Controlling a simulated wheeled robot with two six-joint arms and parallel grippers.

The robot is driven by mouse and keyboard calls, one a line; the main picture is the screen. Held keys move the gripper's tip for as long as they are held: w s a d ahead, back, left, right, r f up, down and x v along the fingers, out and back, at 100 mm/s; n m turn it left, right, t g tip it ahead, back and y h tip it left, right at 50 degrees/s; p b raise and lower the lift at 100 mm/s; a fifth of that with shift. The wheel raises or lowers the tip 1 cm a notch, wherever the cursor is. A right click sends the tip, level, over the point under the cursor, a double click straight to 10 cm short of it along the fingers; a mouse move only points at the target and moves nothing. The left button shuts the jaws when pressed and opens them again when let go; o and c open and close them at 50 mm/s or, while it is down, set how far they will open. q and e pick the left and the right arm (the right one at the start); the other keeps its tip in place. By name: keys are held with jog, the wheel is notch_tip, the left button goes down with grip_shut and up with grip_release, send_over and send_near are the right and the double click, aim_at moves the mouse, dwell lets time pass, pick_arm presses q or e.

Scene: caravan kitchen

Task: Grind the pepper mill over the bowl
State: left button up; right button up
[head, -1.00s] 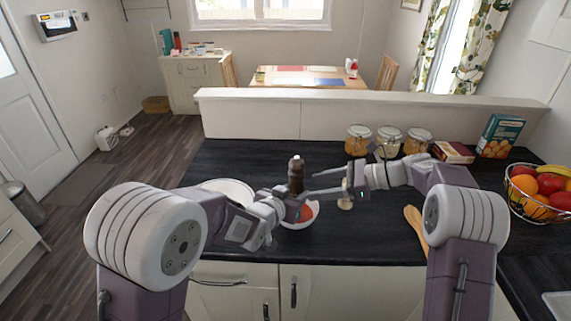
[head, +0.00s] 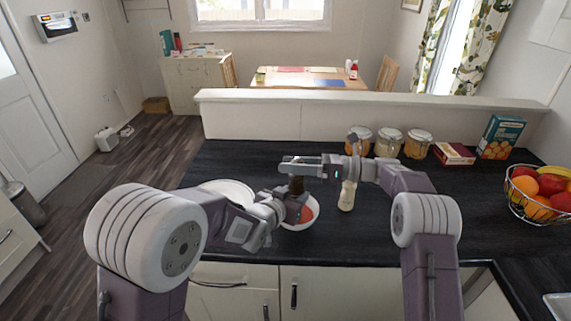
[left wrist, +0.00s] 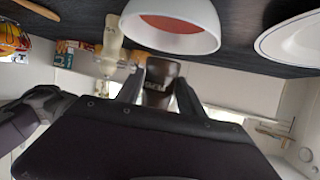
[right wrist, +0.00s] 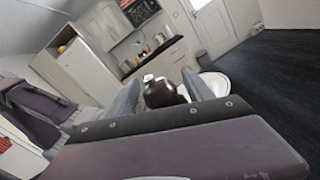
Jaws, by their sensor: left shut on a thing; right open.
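A white plate (head: 230,187) lies left of the bowl. A pale shaker (head: 347,196) stands right of it, below my right arm. Several jars (head: 388,143), boxes (head: 499,137) and a fruit basket (head: 540,192) are further right. A low wall (head: 370,116) bounds the counter's back.

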jog(key=shift+w+a, duration=0.1)
jog(key=shift+a, duration=0.75)
grip_shut()
